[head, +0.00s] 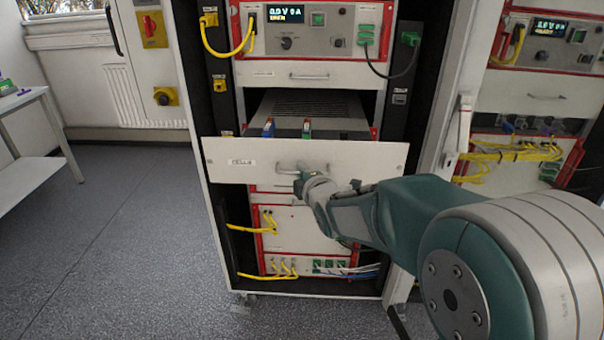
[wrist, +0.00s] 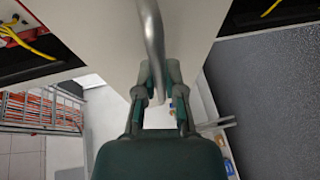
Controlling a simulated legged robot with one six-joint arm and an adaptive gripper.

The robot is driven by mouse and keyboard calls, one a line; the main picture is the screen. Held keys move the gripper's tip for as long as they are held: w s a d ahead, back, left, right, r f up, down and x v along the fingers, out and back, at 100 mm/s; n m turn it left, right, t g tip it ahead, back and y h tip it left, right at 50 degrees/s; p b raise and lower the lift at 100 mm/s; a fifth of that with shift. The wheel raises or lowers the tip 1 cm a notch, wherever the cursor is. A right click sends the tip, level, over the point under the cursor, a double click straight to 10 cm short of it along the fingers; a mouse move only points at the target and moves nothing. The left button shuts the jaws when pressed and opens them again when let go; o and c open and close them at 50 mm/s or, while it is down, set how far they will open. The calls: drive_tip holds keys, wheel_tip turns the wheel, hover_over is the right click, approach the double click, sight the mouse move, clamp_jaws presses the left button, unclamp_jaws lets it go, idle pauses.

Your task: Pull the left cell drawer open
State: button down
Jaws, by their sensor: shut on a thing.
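The left cell drawer (head: 230,160) is a white-fronted drawer in the left rack, and it stands pulled out with its open top showing. Blue and orange-topped parts show inside it, just behind the front. Its grey bar handle (head: 287,169) is at the middle of the front. The fingertips are partly hidden in the head view.
A closed drawer (head: 310,75) with its own handle sits above. Yellow cables (head: 228,45) hang on the rack's left side. A white rack door (head: 450,150) stands open at the right, beside a second rack. The grey floor (head: 120,230) at the left is clear.

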drive_tip(key=shift+f, duration=0.35)
drive_tip(key=c, duration=0.7)
unclamp_jaws()
drive_tip(key=shift+w+r, duration=0.1)
drive_tip(key=shift+r, duration=0.05)
drive_tip(key=shift+r, duration=0.1)
drive_tip(key=v, duration=1.2)
drive_tip(key=shift+a, duration=0.1)
